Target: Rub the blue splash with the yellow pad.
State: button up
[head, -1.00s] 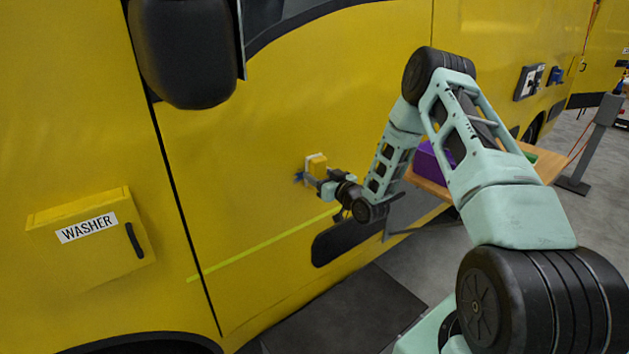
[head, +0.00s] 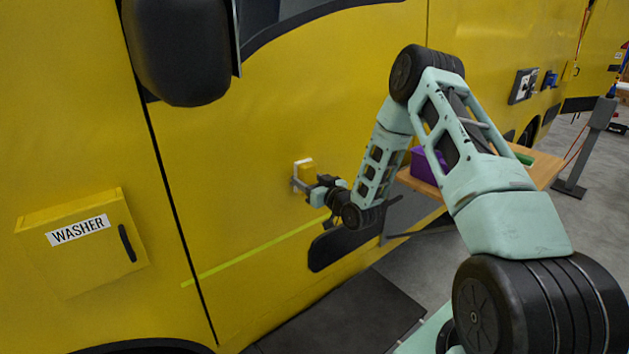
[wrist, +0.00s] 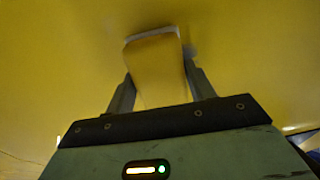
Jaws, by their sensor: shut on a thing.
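The yellow pad (head: 307,171), with a pale face towards the panel, is held up against or very near the yellow vehicle side in the head view. My gripper (head: 300,184) is shut on it. In the wrist view the pad (wrist: 160,68) sits between the two fingers of my gripper (wrist: 163,88), its pale far edge at the panel. I cannot tell for sure whether it touches. No blue splash shows in either view now; the pad and gripper cover part of the panel.
A washer box (head: 82,243) juts from the panel at left, and a dark mirror (head: 180,50) hangs above. A wooden table (head: 540,172) with a purple bin (head: 428,165) stands behind my arm. A dark mat (head: 345,318) lies on the floor below.

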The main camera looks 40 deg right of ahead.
aim_at(290, 179)
jog(key=shift+w+a+r+b, duration=0.1)
jog(key=shift+a+b, duration=0.35)
jog(key=shift+a, duration=1.6)
jog(key=s+b, duration=0.1)
jog(key=s, duration=0.5)
jog(key=shift+d, duration=0.15)
jog(key=s, duration=0.3)
jog(key=shift+b, duration=0.35)
jog(key=shift+w, duration=0.1)
